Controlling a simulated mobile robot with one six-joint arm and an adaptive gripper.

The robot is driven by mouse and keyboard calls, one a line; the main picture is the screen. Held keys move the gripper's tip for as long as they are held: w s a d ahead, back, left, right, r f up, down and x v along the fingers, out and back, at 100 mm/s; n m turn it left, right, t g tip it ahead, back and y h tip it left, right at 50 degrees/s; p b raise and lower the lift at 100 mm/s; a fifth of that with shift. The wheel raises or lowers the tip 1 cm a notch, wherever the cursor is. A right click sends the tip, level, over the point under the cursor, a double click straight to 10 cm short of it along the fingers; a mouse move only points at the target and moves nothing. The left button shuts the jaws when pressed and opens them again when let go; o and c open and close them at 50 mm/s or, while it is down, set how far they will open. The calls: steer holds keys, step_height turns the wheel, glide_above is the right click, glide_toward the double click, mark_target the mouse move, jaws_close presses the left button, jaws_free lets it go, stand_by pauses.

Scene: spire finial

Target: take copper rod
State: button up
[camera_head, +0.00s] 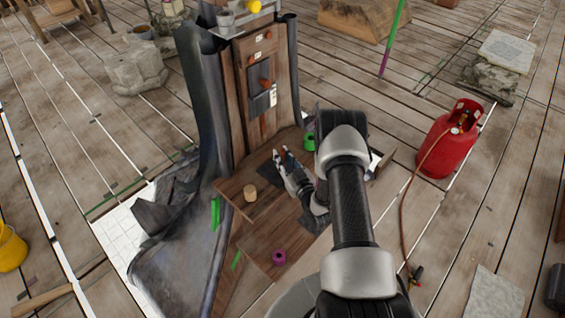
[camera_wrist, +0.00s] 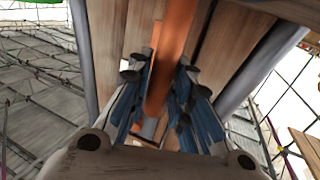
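The copper rod (camera_wrist: 172,50) shows in the wrist view as a smooth orange bar. It runs from the top edge down between the two fingers, slightly tilted. My gripper (camera_wrist: 160,72) has blue-sided fingers on either side of the rod. The gaps beside the rod look small, and I cannot tell whether both pads touch it. In the head view my gripper (camera_head: 282,158) is low before the upright wooden panel (camera_head: 240,100), over a wooden shelf (camera_head: 233,186). A small orange spot shows at its fingertips there.
A wooden cylinder (camera_head: 250,193) stands on the shelf, left of my gripper. A green ring (camera_head: 309,141) and a purple ring (camera_head: 279,257) lie nearby. A red gas bottle (camera_head: 447,140) with a hose stands right. Dark sheeting (camera_head: 180,245) hangs at the left.

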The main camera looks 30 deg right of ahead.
jaws_close()
steer(key=shift+r, duration=0.1)
stand_by(0.3)
